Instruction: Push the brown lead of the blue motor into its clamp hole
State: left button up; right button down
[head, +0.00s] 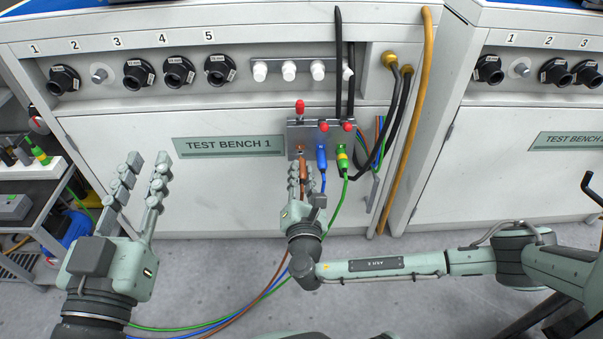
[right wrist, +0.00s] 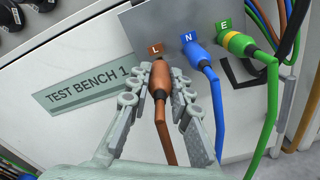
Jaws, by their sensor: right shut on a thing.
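My right gripper (head: 304,182) is shut on the brown lead's plug (right wrist: 160,82), with a finger along each side. The plug points up at the clamp panel (head: 294,134), just below the brown L label (right wrist: 155,48). Its tip is at or very near the hole; I cannot tell how deep it sits. The red lever (head: 300,107) above L stands up, higher than the other two. The blue lead (head: 321,160) and green-yellow lead (head: 343,160) are in N and E. My left gripper (head: 140,172) is open and empty at the left.
The brown, blue and green cables loop across the floor (head: 400,290). A shelf (head: 30,170) stands at the left, with a partly hidden blue object (head: 76,228) near it.

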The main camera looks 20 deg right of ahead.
aim_at(301, 160)
jog(key=shift+p, duration=0.55)
dwell(1.3)
jog(key=shift+x, duration=1.45)
dwell(1.5)
jog(key=shift+w+d+r, duration=0.2)
jog(key=shift+w, duration=0.25)
jog(key=c, duration=1.3)
grip_release()
jog(key=shift+f, duration=0.1)
jog(key=shift+s+a, duration=0.1)
jog(key=shift+s+f, duration=0.1)
